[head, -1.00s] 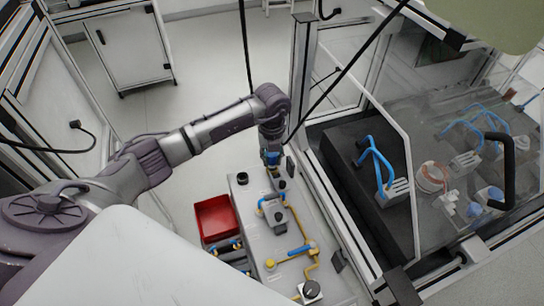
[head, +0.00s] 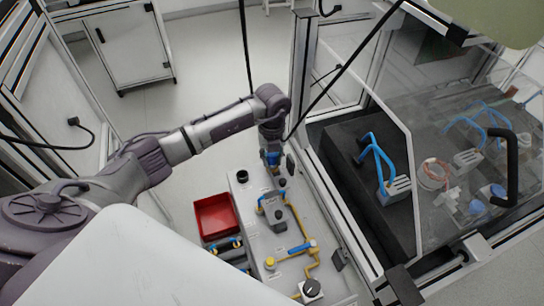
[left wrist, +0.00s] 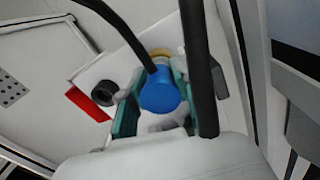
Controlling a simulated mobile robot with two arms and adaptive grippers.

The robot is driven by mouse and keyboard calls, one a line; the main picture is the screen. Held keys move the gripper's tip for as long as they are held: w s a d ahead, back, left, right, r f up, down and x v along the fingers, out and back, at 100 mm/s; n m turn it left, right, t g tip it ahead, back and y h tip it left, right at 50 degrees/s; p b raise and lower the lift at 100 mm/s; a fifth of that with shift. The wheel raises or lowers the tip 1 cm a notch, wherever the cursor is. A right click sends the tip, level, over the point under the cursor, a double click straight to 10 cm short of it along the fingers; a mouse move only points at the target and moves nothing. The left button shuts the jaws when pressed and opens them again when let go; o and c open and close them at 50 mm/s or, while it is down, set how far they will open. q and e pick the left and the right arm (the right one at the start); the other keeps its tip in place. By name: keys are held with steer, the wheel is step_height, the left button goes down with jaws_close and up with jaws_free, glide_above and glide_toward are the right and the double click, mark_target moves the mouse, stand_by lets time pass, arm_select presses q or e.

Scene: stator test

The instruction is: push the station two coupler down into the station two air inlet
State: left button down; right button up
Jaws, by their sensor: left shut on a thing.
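My left gripper (head: 271,160) is at the far end of the workbench panel, pointing down. In the left wrist view its green-padded fingers (left wrist: 157,108) are shut on the blue, round-topped station two coupler (left wrist: 160,91). The coupler shows small and blue between the fingers in the head view (head: 273,157). The station two air inlet is hidden under the coupler and fingers, so I cannot tell how far in the coupler sits. My right gripper is out of view.
The grey panel (head: 258,236) carries a black cap (head: 242,176), yellow pipes and a blue-handled valve (head: 302,247). A red bin (head: 215,217) stands left of it. A framed clear enclosure with blue tubes (head: 378,160) stands close on the right.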

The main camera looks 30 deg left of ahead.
arm_select(q)
steer(key=c, duration=0.7)
jaws_free()
steer(key=shift+c, duration=0.2)
step_height(320, 180, up, 12)
